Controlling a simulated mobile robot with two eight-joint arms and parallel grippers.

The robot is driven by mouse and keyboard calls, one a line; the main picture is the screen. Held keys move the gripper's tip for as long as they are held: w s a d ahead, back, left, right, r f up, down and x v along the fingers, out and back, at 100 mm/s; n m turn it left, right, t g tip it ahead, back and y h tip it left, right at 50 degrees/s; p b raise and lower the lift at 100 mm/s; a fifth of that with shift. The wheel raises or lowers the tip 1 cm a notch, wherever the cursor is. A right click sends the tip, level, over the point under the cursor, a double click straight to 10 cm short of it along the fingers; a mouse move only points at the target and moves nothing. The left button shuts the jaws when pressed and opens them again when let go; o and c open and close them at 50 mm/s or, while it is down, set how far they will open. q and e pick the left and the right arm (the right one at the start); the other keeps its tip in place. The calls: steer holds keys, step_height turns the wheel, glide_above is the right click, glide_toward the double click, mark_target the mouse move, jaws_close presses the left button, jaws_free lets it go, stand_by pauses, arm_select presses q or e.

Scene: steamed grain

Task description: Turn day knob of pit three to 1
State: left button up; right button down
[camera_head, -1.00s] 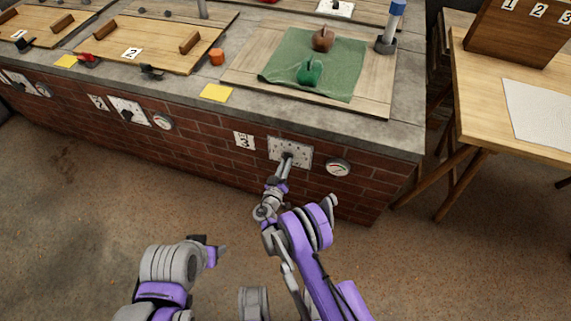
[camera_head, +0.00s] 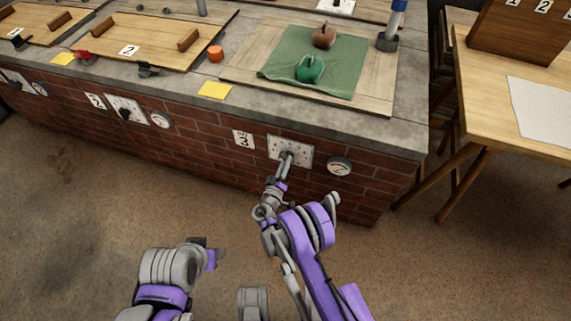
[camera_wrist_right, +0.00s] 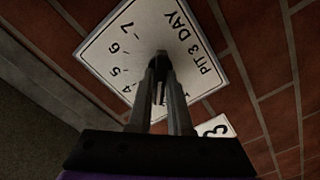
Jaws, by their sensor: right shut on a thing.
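The pit three day knob sits on a white dial plate (camera_head: 303,153) on the brick front, right of the sign with a 3. My right gripper (camera_head: 287,157) is shut on the knob and points straight at the plate. In the right wrist view the plate (camera_wrist_right: 112,58) reads "PIT 3 DAY", with 4, 5, 6 and 7 showing. The fingers (camera_wrist_right: 160,62) cover the knob and the other numbers, so its setting cannot be read. My left gripper (camera_head: 208,250) hangs low over the floor, away from the counter; its jaws are too unclear to tell.
A round gauge (camera_head: 339,166) is just right of the plate. The pit two dial plate (camera_head: 124,109) is farther left. Above, a green cloth (camera_head: 330,72) lies on boards on the counter. A wooden table (camera_head: 500,110) stands at right. The floor in front is clear.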

steer(key=shift+f+n+b, duration=0.1)
steer(key=shift+n+b, duration=1.7)
steer(key=shift+n, duration=2.3)
steer(key=c, duration=0.8)
jaws_free()
steer(key=shift+c, duration=0.2)
steer(key=p+v, duration=0.1)
steer(key=v, duration=1)
steer(key=shift+p, duration=0.35)
steer(key=shift+w, duration=0.1)
